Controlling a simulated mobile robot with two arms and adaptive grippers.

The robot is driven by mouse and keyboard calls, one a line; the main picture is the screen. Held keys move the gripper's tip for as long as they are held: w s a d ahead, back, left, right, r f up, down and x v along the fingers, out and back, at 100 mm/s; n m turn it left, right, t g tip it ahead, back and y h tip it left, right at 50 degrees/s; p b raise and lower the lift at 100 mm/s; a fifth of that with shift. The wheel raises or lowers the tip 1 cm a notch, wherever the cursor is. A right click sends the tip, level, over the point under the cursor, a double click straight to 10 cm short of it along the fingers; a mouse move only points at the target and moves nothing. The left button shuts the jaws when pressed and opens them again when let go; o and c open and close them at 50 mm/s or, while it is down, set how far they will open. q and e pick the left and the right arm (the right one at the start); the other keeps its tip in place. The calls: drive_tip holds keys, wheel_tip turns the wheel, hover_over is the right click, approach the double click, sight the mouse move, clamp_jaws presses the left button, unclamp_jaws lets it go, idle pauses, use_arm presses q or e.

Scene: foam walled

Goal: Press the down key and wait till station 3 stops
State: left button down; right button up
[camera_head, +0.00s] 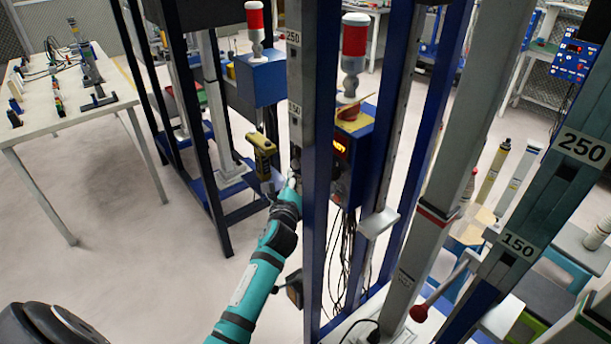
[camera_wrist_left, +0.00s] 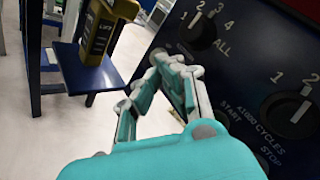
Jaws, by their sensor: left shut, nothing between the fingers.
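My left gripper (camera_head: 292,180) is shut and empty beside a blue-sided control box with a lit orange display (camera_head: 341,146); a dark blue post hides part of the box. In the left wrist view the fingers (camera_wrist_left: 172,62) are in front of the dark control panel (camera_wrist_left: 245,75), near its left edge. The panel has a selector knob (camera_wrist_left: 199,30) marked 1 to 4 and ALL, a second knob (camera_wrist_left: 290,115), and labels START and STOP. I cannot tell whether the fingertips touch the panel. I cannot make out a down key or a station 3 label. My right gripper is not in view.
A yellow and black hand-held unit (camera_head: 263,150) is left of the gripper, by a blue shelf (camera_wrist_left: 75,70). Tall posts and frames crowd the middle and right. A red-topped lamp (camera_head: 354,45) stands above the box. A white table (camera_head: 70,115) is far left, with open floor before it.

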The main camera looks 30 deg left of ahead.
use_arm(q)
drive_tip(key=shift+w, duration=0.1)
drive_tip(key=shift+w+d, duration=0.15)
drive_tip(key=shift+w, duration=0.15)
drive_tip(key=shift+w, duration=0.15)
idle(0.6)
drive_tip(key=shift+w+d+r, duration=0.25)
drive_tip(key=shift+w, duration=0.1)
idle(1.1)
drive_tip(key=shift+s+f, duration=0.1)
drive_tip(key=shift+s, duration=0.05)
drive_tip(key=shift+s+d+f, duration=0.15)
drive_tip(key=shift+s+f, duration=0.15)
